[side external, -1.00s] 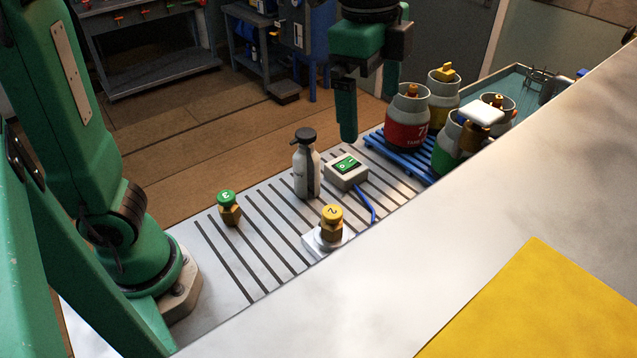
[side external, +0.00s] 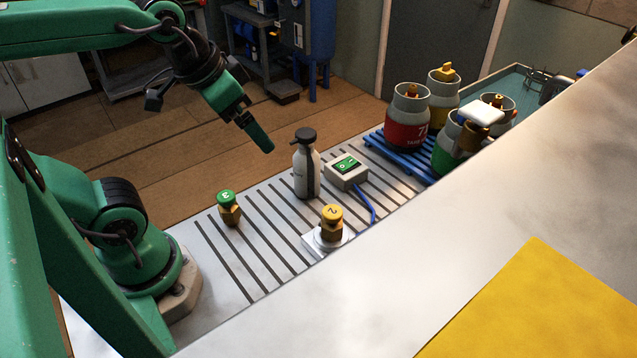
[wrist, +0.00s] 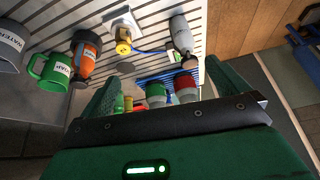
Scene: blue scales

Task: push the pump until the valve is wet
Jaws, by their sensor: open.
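The pump bottle (side external: 306,172) is grey with a dark band and a black pump head (side external: 304,136); it stands upright on the slotted board. In the wrist view the bottle (wrist: 182,36) is at the upper right, beyond my fingers. A brass valve with a yellow cap marked 2 (side external: 331,224) stands on a white scale plate (side external: 313,244). Another brass valve with a green cap marked 3 (side external: 229,210) stands on the board to the left. I cannot tell whether either is wet. My gripper (side external: 262,140) is open, tilted, left of the pump head and apart from it.
A grey box with a green display (side external: 346,171) sits right of the bottle, with a blue cable. Several cylinders, one red-banded (side external: 406,122), stand on a blue pallet (side external: 390,158).

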